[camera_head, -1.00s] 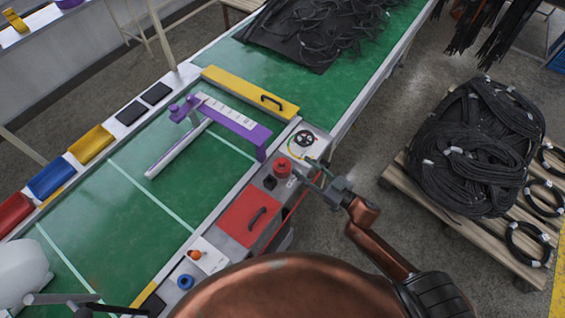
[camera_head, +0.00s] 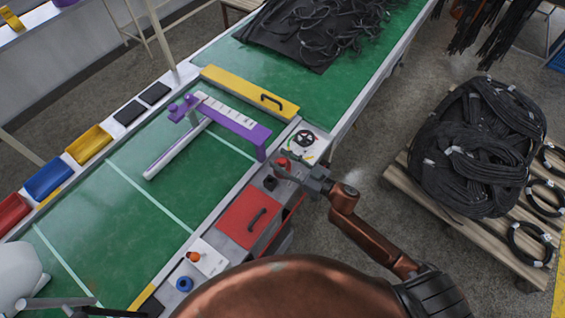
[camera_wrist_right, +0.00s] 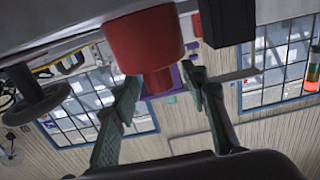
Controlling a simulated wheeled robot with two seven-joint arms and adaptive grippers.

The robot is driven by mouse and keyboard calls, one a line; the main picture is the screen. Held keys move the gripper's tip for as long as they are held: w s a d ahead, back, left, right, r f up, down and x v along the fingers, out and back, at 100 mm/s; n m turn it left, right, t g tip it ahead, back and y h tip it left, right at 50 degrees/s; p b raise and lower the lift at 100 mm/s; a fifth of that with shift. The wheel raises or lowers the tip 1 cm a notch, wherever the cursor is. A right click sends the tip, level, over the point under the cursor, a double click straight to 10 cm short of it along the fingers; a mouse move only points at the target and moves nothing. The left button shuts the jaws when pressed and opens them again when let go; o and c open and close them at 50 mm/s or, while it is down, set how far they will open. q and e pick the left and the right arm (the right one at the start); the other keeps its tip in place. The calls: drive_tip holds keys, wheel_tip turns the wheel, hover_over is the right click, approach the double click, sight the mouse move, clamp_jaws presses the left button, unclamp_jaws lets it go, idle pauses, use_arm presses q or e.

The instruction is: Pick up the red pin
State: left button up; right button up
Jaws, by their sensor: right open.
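The red pin (camera_head: 284,162) stands on the grey ledge at the right edge of the green table, partly hidden by my right gripper (camera_head: 280,163). In the right wrist view, the pin is a thick red cylinder (camera_wrist_right: 143,40) with a narrower neck. My right gripper (camera_wrist_right: 160,76) is open there, with one finger on each side of the neck. I cannot tell whether either finger touches it. My left gripper (camera_head: 85,304) is partly in view at the bottom left, far from the pin; its jaw state is unclear.
A small black knob (camera_head: 270,183) and a red box lid with a handle (camera_head: 248,218) are close to the pin. A round black wheel (camera_head: 305,138) lies behind it. A purple bracket (camera_head: 240,125) stands on the green table. The floor on the right is clear up to the pallet (camera_head: 470,222).

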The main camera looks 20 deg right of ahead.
drive_tip(key=shift+c, duration=0.6)
clamp_jaws()
